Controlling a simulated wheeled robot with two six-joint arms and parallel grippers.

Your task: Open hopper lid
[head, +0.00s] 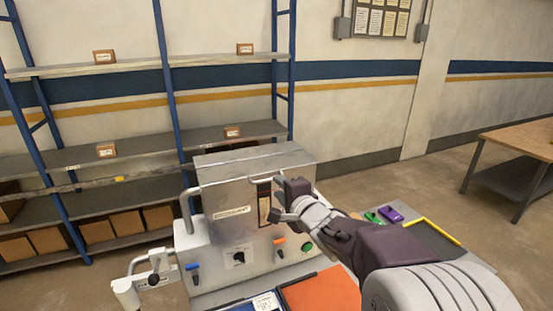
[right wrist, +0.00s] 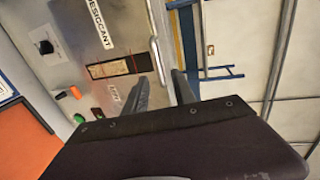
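The hopper (head: 225,222) is a grey metal box with a "DESICCANT" label. Its flat lid (head: 252,160) lies shut on top. A pale bar handle (head: 262,180) sticks out at the lid's front edge. My right gripper (head: 279,199) is at the right end of this handle, in front of the box. In the right wrist view, the two dark fingers (right wrist: 163,76) stand apart. The handle (right wrist: 155,57) shows at the fingertips, between or just beyond them; I cannot tell if they touch. My left gripper is not in view.
Below the hopper is a panel with a black knob (head: 238,258) and a green button (head: 307,247). A white lever arm (head: 128,290) stands at left. Shelving (head: 125,140) is behind; a wooden table (head: 525,138) is at right.

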